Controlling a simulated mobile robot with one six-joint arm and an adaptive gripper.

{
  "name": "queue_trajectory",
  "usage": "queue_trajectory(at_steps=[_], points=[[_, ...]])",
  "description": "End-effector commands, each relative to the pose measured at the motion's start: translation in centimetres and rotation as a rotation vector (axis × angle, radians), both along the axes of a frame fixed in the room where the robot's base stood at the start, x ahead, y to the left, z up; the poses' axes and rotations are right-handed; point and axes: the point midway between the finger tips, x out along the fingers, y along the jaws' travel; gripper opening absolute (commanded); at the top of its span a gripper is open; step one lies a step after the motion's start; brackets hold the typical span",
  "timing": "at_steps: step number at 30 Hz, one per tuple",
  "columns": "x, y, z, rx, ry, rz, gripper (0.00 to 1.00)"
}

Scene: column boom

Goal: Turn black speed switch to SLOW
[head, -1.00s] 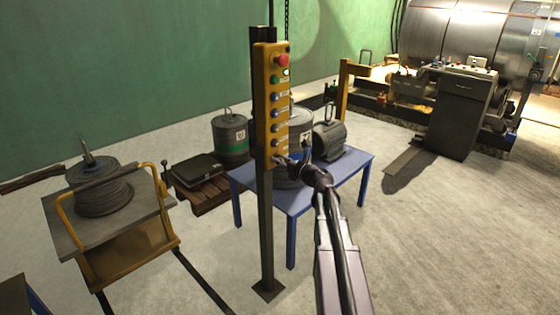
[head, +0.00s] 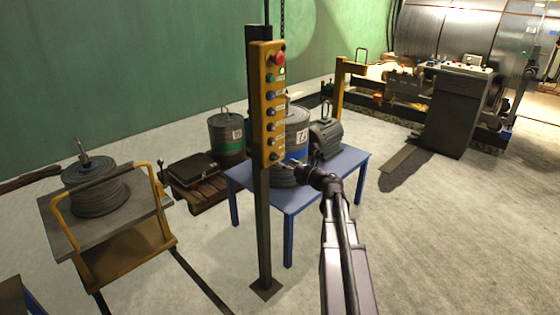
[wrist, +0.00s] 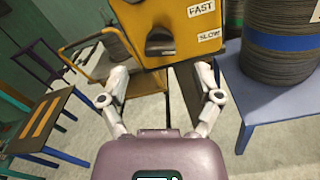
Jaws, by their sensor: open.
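The black speed switch (wrist: 160,44) is a dark knob low on the yellow control box, beside white FAST and SLOW labels in the wrist view. FAST is at the upper right of the knob and SLOW (wrist: 209,36) at the lower right. The yellow box (head: 266,85) hangs on a dark post in the head view. My gripper (wrist: 160,78) is open and empty, its fingers spread below the box, with the knob above and between them. In the head view my gripper (head: 284,165) is at the box's lower end, and the switch is too small to make out clearly.
A blue table (head: 345,165) with a drum and a motor (head: 327,138) stands behind the post. A yellow-railed cart (head: 110,235) with a cable reel stands at the left. The box carries several buttons and a red knob (head: 278,59) above.

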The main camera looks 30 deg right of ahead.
Motion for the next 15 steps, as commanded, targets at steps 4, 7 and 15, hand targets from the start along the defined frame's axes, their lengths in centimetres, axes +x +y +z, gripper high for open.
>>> queue_trajectory(at_steps=[4, 7, 15], points=[[-2.7, -0.8, 0.0, 0.0, 0.001, -0.002, 0.83], [-4.1, -1.4, 0.0, 0.0, 0.001, -0.002, 0.83], [-6.4, -2.3, 0.0, 0.0, 0.0, 0.0, 0.83]])
